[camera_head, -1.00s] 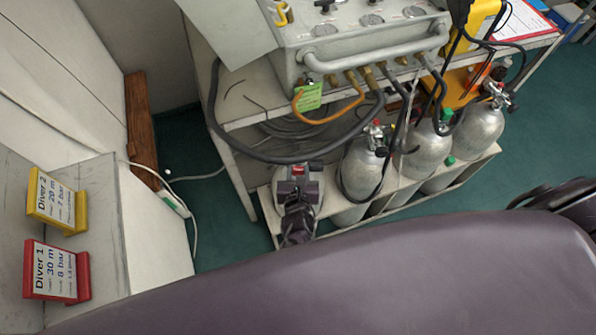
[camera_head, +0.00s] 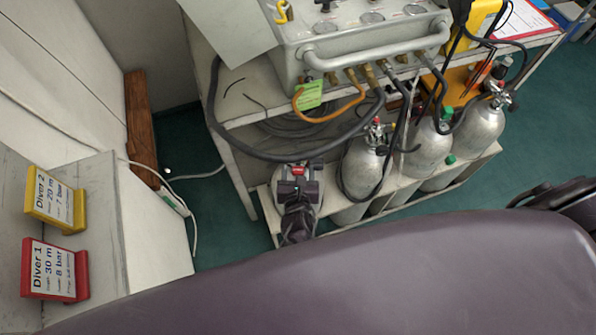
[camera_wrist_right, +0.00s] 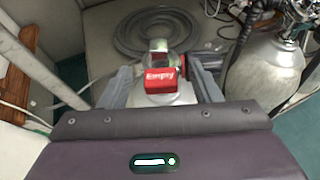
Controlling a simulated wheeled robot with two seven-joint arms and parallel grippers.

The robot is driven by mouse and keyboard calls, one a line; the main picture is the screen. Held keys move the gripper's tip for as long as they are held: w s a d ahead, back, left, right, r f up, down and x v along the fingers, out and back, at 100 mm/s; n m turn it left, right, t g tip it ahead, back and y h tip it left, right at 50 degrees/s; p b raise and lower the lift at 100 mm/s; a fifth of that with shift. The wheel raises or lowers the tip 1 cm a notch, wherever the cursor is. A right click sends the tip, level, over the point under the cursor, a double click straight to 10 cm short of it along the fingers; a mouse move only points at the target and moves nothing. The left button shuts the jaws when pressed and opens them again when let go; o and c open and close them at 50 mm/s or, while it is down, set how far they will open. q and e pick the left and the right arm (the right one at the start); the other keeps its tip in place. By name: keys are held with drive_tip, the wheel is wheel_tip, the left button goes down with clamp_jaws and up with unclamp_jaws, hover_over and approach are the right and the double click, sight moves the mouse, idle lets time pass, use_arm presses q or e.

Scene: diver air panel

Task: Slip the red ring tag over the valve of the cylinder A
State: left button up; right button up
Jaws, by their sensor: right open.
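The red ring tag (camera_wrist_right: 161,79), marked "Empty", is at the valve (camera_wrist_right: 158,48) on top of cylinder A (camera_wrist_right: 165,98) in the right wrist view. The ring part is hard to make out, so I cannot tell how fully it goes round the valve. The tag also shows as a small red patch in the head view (camera_head: 297,170). My right gripper (camera_head: 300,172) is over this leftmost cylinder; its fingers are open, one on each side of the tag in the wrist view (camera_wrist_right: 162,82). My left gripper is not in view.
Several other grey cylinders (camera_head: 361,170) stand to the right in the low rack (camera_head: 478,170). Black hoses (camera_head: 232,151) loop from the air panel (camera_head: 372,52) above. A green tag (camera_head: 308,95) hangs at the panel. Diver 1 (camera_head: 48,270) and Diver 2 (camera_head: 53,199) signs stand at left.

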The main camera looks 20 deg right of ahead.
drive_tip(key=shift+s, duration=0.1)
drive_tip(key=v, duration=0.7)
drive_tip(key=shift+s+a+r, duration=0.15)
drive_tip(key=shift+s+r, duration=0.05)
drive_tip(key=shift+s, duration=0.05)
idle(0.4)
